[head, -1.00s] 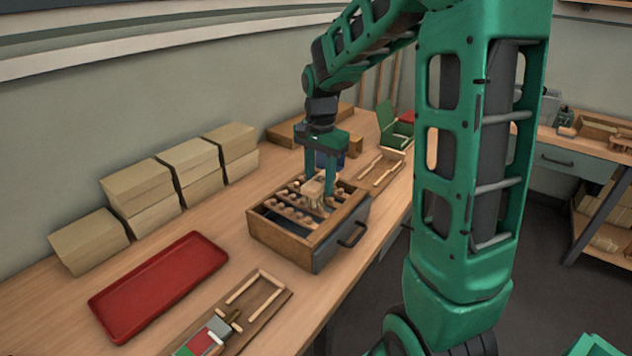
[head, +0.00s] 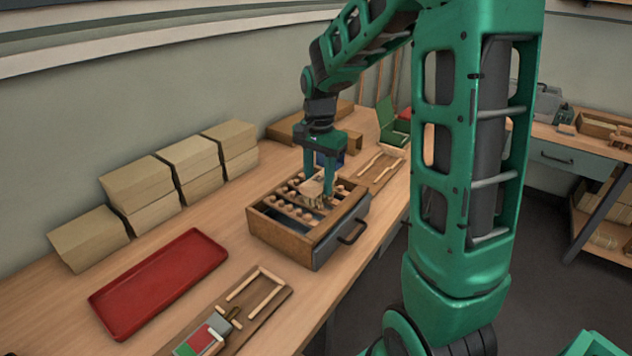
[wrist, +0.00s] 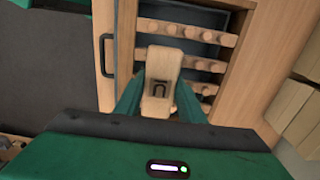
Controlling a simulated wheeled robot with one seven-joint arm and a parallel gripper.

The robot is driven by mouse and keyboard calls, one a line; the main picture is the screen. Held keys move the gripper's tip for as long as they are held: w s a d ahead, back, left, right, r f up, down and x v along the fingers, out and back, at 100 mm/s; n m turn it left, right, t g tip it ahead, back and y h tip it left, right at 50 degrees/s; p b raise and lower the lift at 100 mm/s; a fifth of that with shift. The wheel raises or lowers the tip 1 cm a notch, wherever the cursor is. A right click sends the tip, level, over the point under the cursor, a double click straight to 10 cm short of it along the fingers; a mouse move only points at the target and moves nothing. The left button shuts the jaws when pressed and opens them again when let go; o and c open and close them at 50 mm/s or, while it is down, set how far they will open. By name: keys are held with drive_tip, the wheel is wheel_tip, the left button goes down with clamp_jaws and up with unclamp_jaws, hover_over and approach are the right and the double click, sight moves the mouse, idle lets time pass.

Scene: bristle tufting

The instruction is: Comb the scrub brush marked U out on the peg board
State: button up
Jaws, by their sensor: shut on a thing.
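The scrub brush marked U (wrist: 161,84) is a pale wooden block with a dark U mark on its face, plain in the wrist view. My gripper (wrist: 158,100) is shut on it, with a finger on each side. In the head view my gripper (head: 322,190) holds the brush (head: 313,190) over the peg board (head: 258,224), a wooden drawer-like box with rows of rounded pegs. In the wrist view, rows of pegs (wrist: 186,33) run beside and beyond the brush. Whether the bristles touch the pegs is hidden.
A red tray (head: 158,284) lies at the left front of the bench. Stacked cardboard boxes (head: 140,185) line the wall. A wooden frame (head: 255,296) lies at the front, another fixture (head: 380,168) behind the peg board. Bare bench shows between tray and peg board.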

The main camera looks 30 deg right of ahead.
drive_tip(key=shift+w+a, duration=1.5)
drive_tip(key=shift+w, duration=2.05)
drive_tip(key=shift+s+d+f, duration=0.1)
drive_tip(key=shift+s+d, duration=0.4)
drive_tip(key=shift+s, duration=0.75)
drive_tip(key=shift+s+d, duration=0.55)
drive_tip(key=shift+s, duration=0.7)
drive_tip(key=shift+s+d+f, duration=0.1)
drive_tip(key=shift+s+d, duration=0.4)
drive_tip(key=shift+s, duration=0.75)
drive_tip(key=shift+w+a, duration=1.5)
drive_tip(key=shift+w, duration=2.2)
drive_tip(key=shift+s+d, duration=0.25)
drive_tip(key=shift+s, duration=0.35)
drive_tip(key=shift+s+d, duration=0.25)
drive_tip(key=shift+s, duration=0.4)
drive_tip(key=shift+s+d, duration=0.25)
drive_tip(key=shift+s, duration=0.35)
drive_tip(key=shift+s, duration=0.1)
